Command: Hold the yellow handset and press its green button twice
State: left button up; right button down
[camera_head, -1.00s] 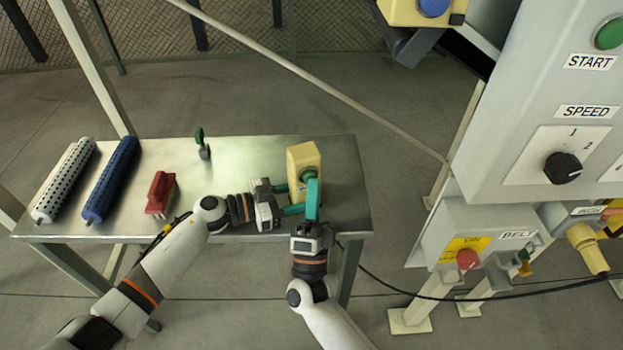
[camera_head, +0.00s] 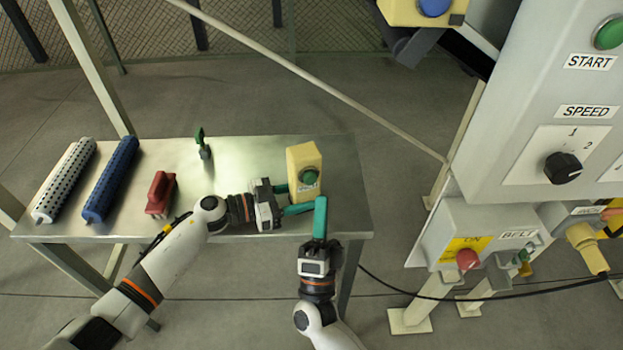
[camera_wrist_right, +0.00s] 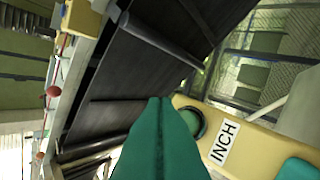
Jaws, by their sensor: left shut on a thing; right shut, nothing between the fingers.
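The yellow handset (camera_head: 304,160) stands upright over the right part of the metal table, its green button (camera_head: 309,177) facing me. My left gripper (camera_head: 292,201) is shut on the handset from its left side. My right gripper (camera_head: 320,205) is shut and empty, its teal fingertips just below and right of the button, apart from it in the head view. In the right wrist view the closed fingers (camera_wrist_right: 163,110) partly cover the green button (camera_wrist_right: 194,122), beside an INCH label (camera_wrist_right: 224,143) on the handset. Whether the fingertips touch the handset cannot be told.
The metal table (camera_head: 240,160) carries a white dotted roller (camera_head: 64,180), a blue roller (camera_head: 111,179), a red-handled tool (camera_head: 160,193) and a small green item (camera_head: 202,143). A grey control panel (camera_head: 500,130) stands at right. A black cable (camera_head: 430,297) runs from the table side toward the panel.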

jog(key=shift+s+d, duration=0.2)
jog(key=shift+s, duration=0.4)
jog(key=shift+s+d, duration=0.15)
jog(key=shift+s, duration=0.45)
pick_arm(q)
jog(key=o, duration=0.8)
jog(key=shift+o, duration=0.2)
